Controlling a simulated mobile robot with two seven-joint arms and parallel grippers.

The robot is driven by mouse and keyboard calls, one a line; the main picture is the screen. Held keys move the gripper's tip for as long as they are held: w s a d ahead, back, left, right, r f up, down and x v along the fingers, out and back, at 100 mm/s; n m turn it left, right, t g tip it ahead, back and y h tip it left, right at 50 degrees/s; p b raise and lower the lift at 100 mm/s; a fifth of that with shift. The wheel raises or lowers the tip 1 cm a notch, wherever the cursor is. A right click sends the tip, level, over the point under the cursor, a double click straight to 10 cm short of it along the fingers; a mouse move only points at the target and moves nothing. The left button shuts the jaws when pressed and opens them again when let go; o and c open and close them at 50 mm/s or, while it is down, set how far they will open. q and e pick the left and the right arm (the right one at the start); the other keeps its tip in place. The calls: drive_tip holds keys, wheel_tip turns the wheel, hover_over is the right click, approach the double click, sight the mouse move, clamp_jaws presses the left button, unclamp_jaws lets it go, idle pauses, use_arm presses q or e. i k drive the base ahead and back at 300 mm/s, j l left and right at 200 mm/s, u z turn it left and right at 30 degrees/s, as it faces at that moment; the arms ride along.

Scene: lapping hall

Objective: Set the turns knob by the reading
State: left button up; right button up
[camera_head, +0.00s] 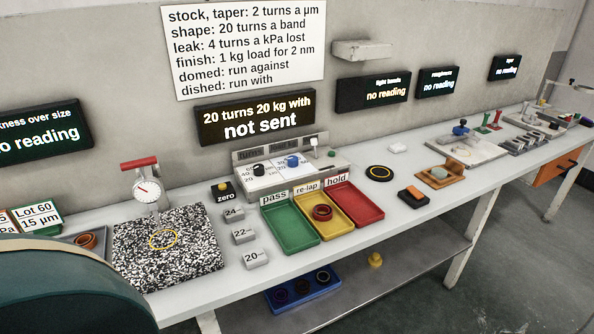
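A control box (325,182) stands against the wall with a black knob (258,168) at its left, under a dim label that seems to read "turns". A blue knob (292,161) and a small pale lever (314,146) are to its right. The knob pointers are too small to read. The display (256,118) above reads "20 turns 20 kg with" and "not sent". The dial gauge (147,190) stands on a speckled plate (190,265); its needle is too small to read. The thickness display (40,132) at left shows "no reading". Neither gripper is in view.
A wall chart (245,45) gives the turns rules. Green pass, yellow re-lap and red hold trays (375,212) lie before the box; a red ring (322,212) sits in the yellow one. Blocks (243,235) marked 24, 22, 20 stand left. A dark green rounded shape (70,290) blocks the lower left.

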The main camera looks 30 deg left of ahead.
sight(259, 169)
drive_tip(key=u, duration=1.35)
